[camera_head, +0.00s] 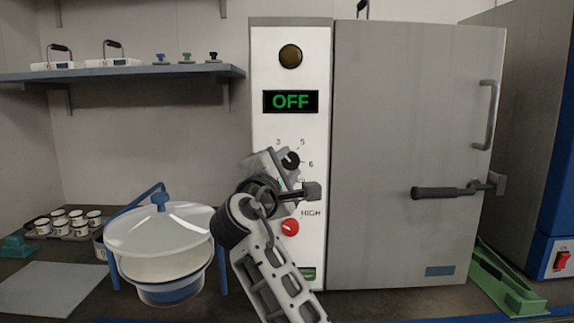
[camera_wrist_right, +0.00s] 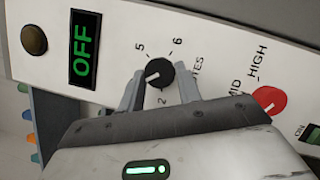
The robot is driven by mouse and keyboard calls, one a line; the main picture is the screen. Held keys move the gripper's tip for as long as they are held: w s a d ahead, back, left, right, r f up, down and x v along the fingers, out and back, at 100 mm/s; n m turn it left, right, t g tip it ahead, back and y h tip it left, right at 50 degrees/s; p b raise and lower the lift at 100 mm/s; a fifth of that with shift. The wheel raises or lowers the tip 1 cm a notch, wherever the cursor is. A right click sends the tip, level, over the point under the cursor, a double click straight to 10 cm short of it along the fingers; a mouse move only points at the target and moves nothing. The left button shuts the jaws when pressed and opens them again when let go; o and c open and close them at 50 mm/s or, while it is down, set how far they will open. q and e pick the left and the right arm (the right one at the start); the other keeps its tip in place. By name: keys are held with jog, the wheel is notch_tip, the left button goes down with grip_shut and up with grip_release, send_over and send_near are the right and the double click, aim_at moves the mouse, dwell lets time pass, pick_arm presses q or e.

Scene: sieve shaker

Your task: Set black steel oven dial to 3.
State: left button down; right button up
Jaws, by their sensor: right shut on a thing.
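The black oven dial (camera_head: 292,160) sits on the white control panel, with the numbers 3, 5 and 6 visible around it in the head view. In the right wrist view the dial (camera_wrist_right: 160,74) lies between the two fingers of my right gripper (camera_wrist_right: 160,88), which is shut on it. My left gripper is not in view.
A red knob (camera_head: 290,228) is below the dial, by the word HIGH. The display (camera_head: 291,102) reads OFF. The grey oven door (camera_head: 400,120) is shut, with a protruding handle (camera_head: 440,192).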

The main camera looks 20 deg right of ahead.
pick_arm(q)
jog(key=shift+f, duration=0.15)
pick_arm(e)
jog(key=shift+m+g, duration=0.3)
jog(key=shift+m, duration=0.3)
jog(key=o, duration=1)
jog(key=shift+c, duration=0.2)
jog(key=shift+s+a, duration=0.1)
jog(key=shift+s+a, duration=0.2)
jog(key=shift+s, duration=0.05)
pick_arm(q)
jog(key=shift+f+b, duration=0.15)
jog(key=shift+b, duration=0.7)
pick_arm(e)
jog(key=v, duration=1.5)
jog(key=shift+s, duration=0.15)
